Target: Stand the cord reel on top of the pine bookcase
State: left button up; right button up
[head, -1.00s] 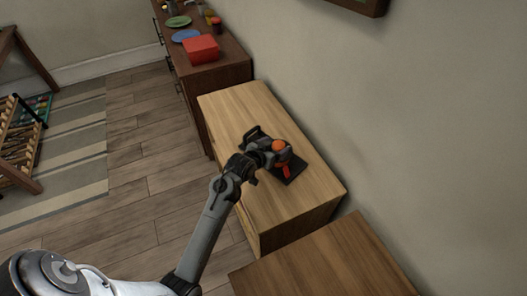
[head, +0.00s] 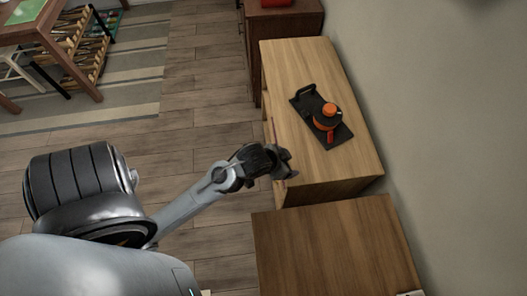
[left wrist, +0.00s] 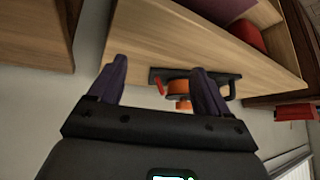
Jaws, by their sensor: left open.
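The cord reel (head: 326,120), an orange and black drum with an orange knob on top, stands on the pale pine bookcase top (head: 296,72). A flat black piece with a raised handle lies under it; I cannot tell whether this is part of the reel. My left gripper (head: 287,164) is open and empty, off the bookcase's near left edge and apart from the reel. In the left wrist view the open fingers (left wrist: 158,70) point toward the bookcase (left wrist: 150,32), with the reel (left wrist: 179,87) beyond them, partly hidden by one finger. My right gripper is out of view.
A darker wooden cabinet (head: 335,240) stands close in front of the bookcase. A dark red-brown cabinet (head: 285,22) is behind it, with a red box on top. The wall runs along the right. Open floor (head: 205,95) lies to the left.

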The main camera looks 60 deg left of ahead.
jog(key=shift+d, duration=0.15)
pick_arm(q)
jog(key=s+d+m+g, duration=0.1)
jog(key=s+d+g, duration=0.2)
jog(key=s, duration=0.8)
jog(key=shift+s+d+f+g+h, duration=0.3)
jog(key=shift+s+d+f+h, duration=0.15)
jog(key=shift+d, duration=0.65)
jog(key=shift+w+r, duration=0.1)
notch_tip(320, 180, up, 34)
jog(key=p, duration=3.4)
jog(key=shift+r+p, duration=0.25)
jog(key=shift+p, duration=0.05)
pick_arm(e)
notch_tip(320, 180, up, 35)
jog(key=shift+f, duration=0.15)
